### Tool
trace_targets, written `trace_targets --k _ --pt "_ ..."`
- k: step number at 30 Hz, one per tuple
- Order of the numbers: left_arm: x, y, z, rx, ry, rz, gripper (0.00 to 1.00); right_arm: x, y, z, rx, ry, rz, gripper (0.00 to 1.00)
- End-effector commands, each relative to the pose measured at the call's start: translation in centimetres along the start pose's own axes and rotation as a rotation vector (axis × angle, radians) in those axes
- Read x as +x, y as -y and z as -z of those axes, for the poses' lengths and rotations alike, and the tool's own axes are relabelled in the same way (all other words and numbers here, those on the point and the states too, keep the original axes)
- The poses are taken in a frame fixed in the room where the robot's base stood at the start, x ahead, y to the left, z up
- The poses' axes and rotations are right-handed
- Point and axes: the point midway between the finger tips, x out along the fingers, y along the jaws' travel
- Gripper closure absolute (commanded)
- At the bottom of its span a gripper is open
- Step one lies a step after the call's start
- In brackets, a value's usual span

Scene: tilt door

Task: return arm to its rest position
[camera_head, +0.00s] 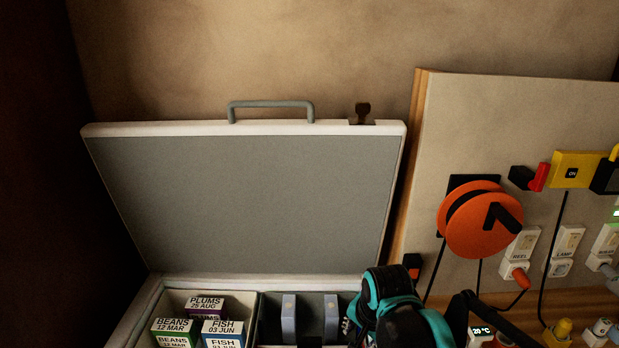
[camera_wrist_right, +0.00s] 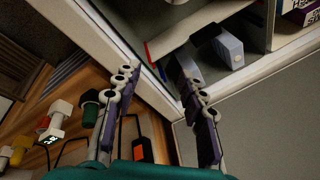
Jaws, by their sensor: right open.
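My right arm (camera_head: 393,308), teal and black, comes in at the bottom centre of the head view, by the right front of an open chest (camera_head: 135,312). Its gripper shows in the right wrist view (camera_wrist_right: 157,80), with the two fingers spread and nothing between them. The fingers appear over or near the chest's pale rim (camera_wrist_right: 122,55); the exact gap cannot be told. The chest's lid (camera_head: 245,195) stands raised, with a grey handle (camera_head: 271,103) on its top edge. My left gripper is not in view.
Labelled boxes (camera_head: 222,328) and grey-blue blocks (camera_head: 289,318) sit in the chest's compartments. At right, a board (camera_head: 440,120) carries an orange cable reel (camera_head: 482,222), a yellow switch box (camera_head: 575,170), sockets and hanging cables. Plugs (camera_wrist_right: 62,108) stand close to the gripper.

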Motion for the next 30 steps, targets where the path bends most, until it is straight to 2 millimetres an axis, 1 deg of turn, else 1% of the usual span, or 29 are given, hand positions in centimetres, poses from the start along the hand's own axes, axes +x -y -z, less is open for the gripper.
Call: trace_targets --k 1,6,9,12,15,20,30 --pt "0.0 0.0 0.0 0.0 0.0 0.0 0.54 -0.6 -1.6 -0.3 -0.064 -0.022 0.017 0.59" --pt "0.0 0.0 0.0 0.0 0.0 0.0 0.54 -1.8 -6.2 -1.4 -0.326 -0.115 0.067 0.59" --pt "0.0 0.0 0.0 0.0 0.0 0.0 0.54 -1.9 -8.7 -2.1 -0.474 -0.176 0.081 0.59" --pt "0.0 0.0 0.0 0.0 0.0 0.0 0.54 -1.7 -10.7 -2.8 -0.6 -0.231 0.083 0.59" --pt "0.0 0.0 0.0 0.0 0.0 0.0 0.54 -1.5 -12.0 -3.3 -0.695 -0.272 0.08 0.59" --pt "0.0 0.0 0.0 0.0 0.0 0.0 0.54 -1.2 -13.0 -3.6 -0.769 -0.306 0.074 0.59" --pt "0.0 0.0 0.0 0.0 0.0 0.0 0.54 -1.2 -13.0 -3.7 -0.778 -0.309 0.073 0.59"
